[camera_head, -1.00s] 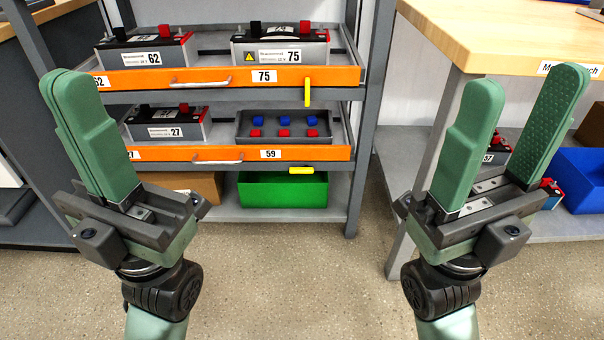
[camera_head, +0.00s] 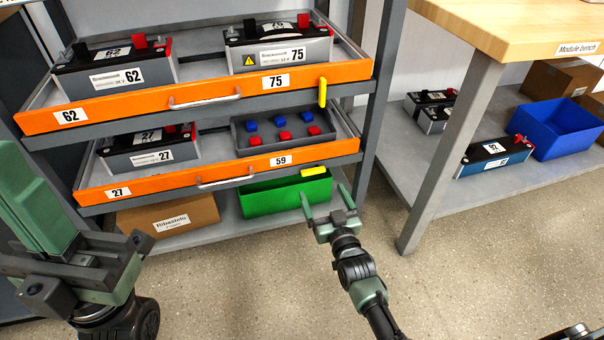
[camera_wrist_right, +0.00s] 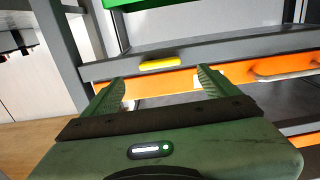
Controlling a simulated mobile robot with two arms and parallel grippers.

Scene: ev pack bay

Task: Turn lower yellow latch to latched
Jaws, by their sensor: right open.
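The lower yellow latch (camera_head: 313,171) lies nearly level at the right end of the lower orange drawer front (camera_head: 225,176). My right gripper (camera_head: 324,191) is open and empty, just below and in front of this latch, apart from it in the head view. In the right wrist view, which looks upside down, the latch (camera_wrist_right: 160,64) shows beyond and between the two fingertips (camera_wrist_right: 160,78). My left gripper (camera_head: 38,200) is at the left edge of the head view, away from the latch; its finger spacing is unclear.
An upper yellow latch (camera_head: 322,92) stands upright on the upper drawer front (camera_head: 205,98). A green bin (camera_head: 275,195) sits under the lower drawer, close to my right gripper. A grey rack post (camera_head: 378,90) and the bench leg (camera_head: 450,155) stand to the right. Open floor lies in front.

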